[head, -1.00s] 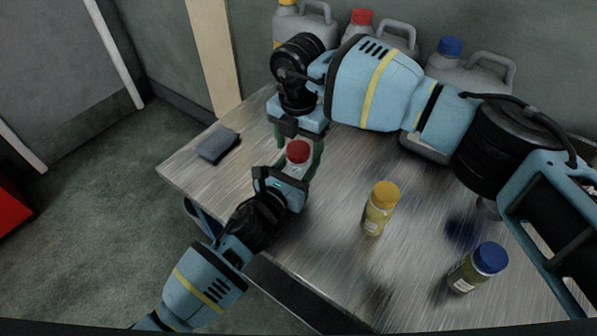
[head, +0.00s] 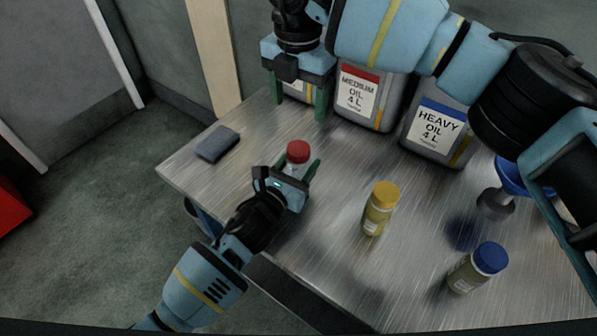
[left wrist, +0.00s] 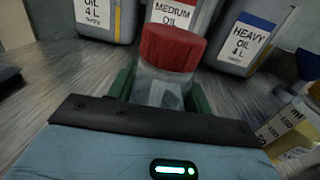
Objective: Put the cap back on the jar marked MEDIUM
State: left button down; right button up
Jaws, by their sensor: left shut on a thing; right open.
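A clear jar with a red cap (head: 298,152) stands near the left part of the steel table. The red cap sits on top of the jar's mouth; how tightly it is seated I cannot tell. My left gripper (head: 297,176) is shut on this jar low on its sides. In the left wrist view the red cap (left wrist: 172,47) shows above the clear jar (left wrist: 160,90), between green fingers. The jar's own label is not visible. My right gripper (head: 299,106) is open and empty, raised behind and above the jar, its green fingers pointing down.
A yellow-capped jar (head: 380,210) and a blue-capped jar (head: 478,268) stand to the right. The MEDIUM canister (head: 362,95) and the HEAVY canister (head: 435,135) stand at the back, with another partly hidden. A grey cloth (head: 218,145) lies at left. A blue funnel (head: 510,175) is at right.

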aim_at(292, 174)
jog(key=shift+r, duration=0.15)
pick_arm(q)
jog(key=c, duration=0.6)
grip_release()
jog(key=shift+o, duration=0.2)
jog(key=v, duration=0.7)
jog(key=shift+s+a, duration=0.15)
jog(key=shift+s, duration=0.2)
pick_arm(e)
jog(key=shift+r, duration=0.3)
